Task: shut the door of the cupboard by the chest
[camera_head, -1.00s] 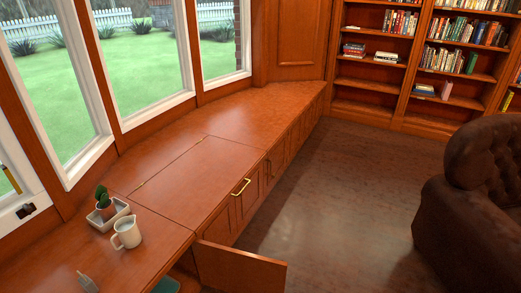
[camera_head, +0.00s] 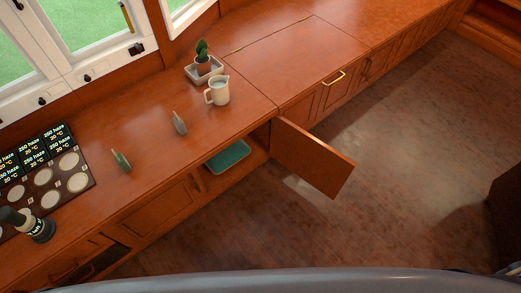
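The cupboard door (camera_head: 311,158) stands wide open in the head view. It is a wooden panel swung out from the front of the counter over the floor. Behind it the cupboard's inside is partly visible, with a teal tray-like item (camera_head: 228,156) on its shelf. Just right of the cupboard is the chest section, with a flat lid (camera_head: 290,62) in the counter top and a brass handle (camera_head: 334,77) on its front. Neither of my grippers shows in the view.
On the counter (camera_head: 135,195) stand a white jug (camera_head: 217,91), a potted cactus (camera_head: 203,58) in a tray, two small upright items, a dark panel of round discs (camera_head: 45,180) and a dark bottle-like object (camera_head: 36,226). The floor (camera_head: 400,150) right of the door is clear. A dark armchair edge (camera_head: 505,205) shows at right.

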